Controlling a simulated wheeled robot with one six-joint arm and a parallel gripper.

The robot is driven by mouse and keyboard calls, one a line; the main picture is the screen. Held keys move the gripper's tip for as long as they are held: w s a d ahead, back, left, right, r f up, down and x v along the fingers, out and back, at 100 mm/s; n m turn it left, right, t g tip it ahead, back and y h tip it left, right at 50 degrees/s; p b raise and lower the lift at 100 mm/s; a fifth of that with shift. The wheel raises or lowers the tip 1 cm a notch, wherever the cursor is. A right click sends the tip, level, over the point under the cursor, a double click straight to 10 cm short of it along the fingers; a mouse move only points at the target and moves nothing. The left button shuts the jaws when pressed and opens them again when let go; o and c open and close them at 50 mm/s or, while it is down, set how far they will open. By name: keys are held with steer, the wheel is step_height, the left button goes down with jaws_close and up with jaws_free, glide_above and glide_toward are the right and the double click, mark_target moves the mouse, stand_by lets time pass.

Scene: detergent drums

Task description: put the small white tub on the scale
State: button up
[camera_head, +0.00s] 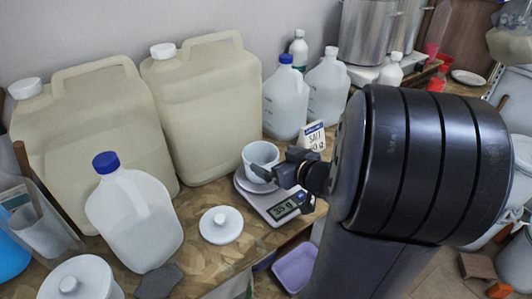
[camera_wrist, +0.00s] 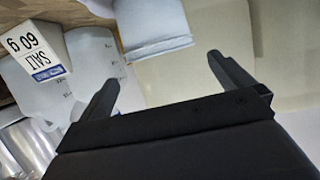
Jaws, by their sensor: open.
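The small white tub (camera_head: 262,153) stands upright on the pan of the scale (camera_head: 283,210), whose display reads about 35 g. My gripper (camera_head: 272,169) is beside the tub on its right front side, with the fingers apart. In the wrist view the tub (camera_wrist: 153,22) shows at the top, beyond and between the two spread fingertips of my gripper (camera_wrist: 165,75). Nothing is held in the fingers. Whether a finger touches the tub cannot be told. The tub's inside looks empty from here.
A card reading SALT 60 g (camera_head: 315,137) stands behind the scale. A white lid (camera_head: 221,225) lies left of it. Large jugs (camera_head: 205,105), a blue-capped jug (camera_head: 135,215) and smaller bottles (camera_head: 286,103) crowd the left and back. A lilac tub (camera_head: 295,268) sits below the bench edge.

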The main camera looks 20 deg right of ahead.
steer(key=shift+v, duration=2.15)
steer(key=shift+w+d, duration=0.1)
